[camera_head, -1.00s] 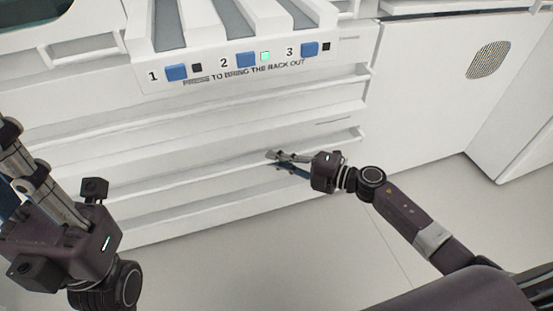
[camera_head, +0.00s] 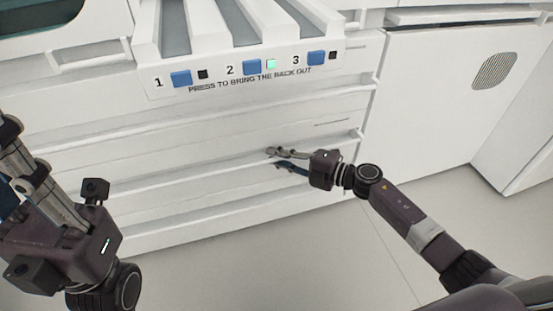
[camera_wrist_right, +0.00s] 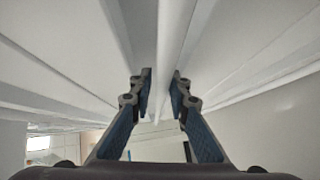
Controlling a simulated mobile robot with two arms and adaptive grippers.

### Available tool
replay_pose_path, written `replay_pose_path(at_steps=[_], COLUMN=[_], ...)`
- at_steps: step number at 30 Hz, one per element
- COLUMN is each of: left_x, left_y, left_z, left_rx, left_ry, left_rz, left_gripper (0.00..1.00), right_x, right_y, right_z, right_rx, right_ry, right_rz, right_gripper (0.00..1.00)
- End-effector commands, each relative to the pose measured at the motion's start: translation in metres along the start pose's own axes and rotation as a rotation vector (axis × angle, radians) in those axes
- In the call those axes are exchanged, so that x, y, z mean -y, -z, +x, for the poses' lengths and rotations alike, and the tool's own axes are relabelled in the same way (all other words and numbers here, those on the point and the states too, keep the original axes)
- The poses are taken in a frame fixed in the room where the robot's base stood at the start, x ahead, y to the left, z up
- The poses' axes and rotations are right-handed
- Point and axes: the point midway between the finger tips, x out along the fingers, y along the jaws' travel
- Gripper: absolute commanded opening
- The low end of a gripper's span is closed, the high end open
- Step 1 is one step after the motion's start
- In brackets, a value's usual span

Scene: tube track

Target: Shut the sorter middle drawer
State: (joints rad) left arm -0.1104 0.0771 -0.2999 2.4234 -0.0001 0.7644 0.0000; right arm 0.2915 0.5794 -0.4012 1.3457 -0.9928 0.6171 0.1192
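The white sorter front has several stacked drawers with long ledge-like handles. The ledge by my right gripper appears to belong to the middle drawer (camera_head: 190,178). The drawer looks near flush with the front; any small gap is hard to tell. My right gripper (camera_head: 274,158) is at this ledge, towards its right part. In the right wrist view, the fingers (camera_wrist_right: 160,88) are apart, one on each side of a white ridge (camera_wrist_right: 170,50), with no clear contact. My left gripper (camera_head: 22,160) is at the far left, away from the drawers; its fingertips are not clearly shown.
Above the drawers is a panel with numbered blue buttons (camera_head: 252,67); a green light (camera_head: 271,63) shows beside number 2. The pale floor (camera_head: 240,265) in front is clear.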

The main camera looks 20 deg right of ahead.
Motion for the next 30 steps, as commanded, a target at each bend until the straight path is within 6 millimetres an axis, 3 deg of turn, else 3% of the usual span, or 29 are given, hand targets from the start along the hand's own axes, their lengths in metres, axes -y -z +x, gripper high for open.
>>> replay_pose_path(at_steps=[10, 24, 30], left_x=[0.0, 0.0, 0.0], left_y=[-0.001, -0.001, -0.001], left_z=[-0.001, -0.001, -0.001], left_rx=[0.006, 0.004, 0.004], left_ry=[0.002, 0.001, 0.001], left_rz=[0.0, 0.0, 0.0], left_gripper=[0.16, 0.16, 0.16], right_x=[0.003, 0.003, 0.002], right_y=[0.001, 0.001, 0.001], right_z=[-0.009, -0.099, -0.116], right_rx=[-0.004, -0.004, -0.005], right_ry=[0.005, 0.006, 0.003], right_rz=[0.002, 0.002, 0.002], right_gripper=[0.16, 0.16, 0.16])
